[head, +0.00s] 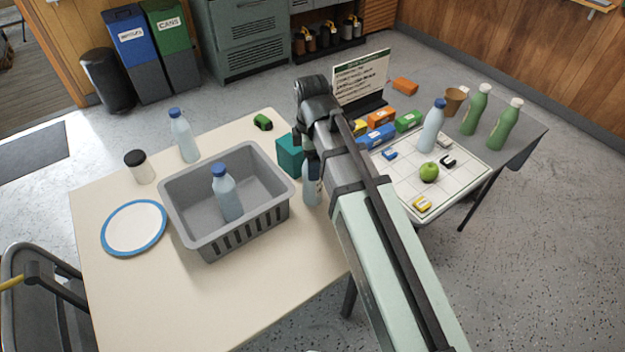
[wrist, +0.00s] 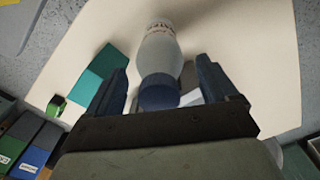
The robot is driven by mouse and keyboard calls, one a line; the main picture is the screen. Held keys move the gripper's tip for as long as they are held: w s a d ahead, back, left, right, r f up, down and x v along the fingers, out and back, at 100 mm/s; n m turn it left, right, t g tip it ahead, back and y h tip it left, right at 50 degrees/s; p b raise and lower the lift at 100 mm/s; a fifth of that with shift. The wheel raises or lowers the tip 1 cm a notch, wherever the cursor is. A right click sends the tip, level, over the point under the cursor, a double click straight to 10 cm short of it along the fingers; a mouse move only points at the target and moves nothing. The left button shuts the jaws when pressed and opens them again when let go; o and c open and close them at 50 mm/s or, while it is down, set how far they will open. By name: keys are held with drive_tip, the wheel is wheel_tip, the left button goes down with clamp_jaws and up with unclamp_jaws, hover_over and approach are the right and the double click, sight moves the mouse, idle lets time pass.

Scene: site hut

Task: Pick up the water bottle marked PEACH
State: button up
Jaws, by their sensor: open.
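A pale bottle with a blue cap stands on the cream table beside the grey crate, under my gripper (head: 311,158); this bottle (head: 312,190) is partly hidden by the gripper in the head view. In the wrist view the same bottle (wrist: 160,55) is between the open fingers of my gripper (wrist: 165,80), cap toward the palm. It has small red lettering, too blurred to read. Similar blue-capped bottles stand in the crate (head: 228,198), at the table's back (head: 184,140) and on the grid board (head: 432,130). I cannot read marks on them.
The grey crate (head: 180,215) is just left of the gripper. A teal box (head: 288,157) stands close behind the bottle, also in the wrist view (wrist: 85,75). A plate (head: 134,228) and a jar (head: 139,168) are farther left. The table's front is clear.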

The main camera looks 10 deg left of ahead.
drive_tip(key=shift+f, duration=0.1)
drive_tip(key=shift+c, duration=0.3)
clamp_jaws()
idle(0.4)
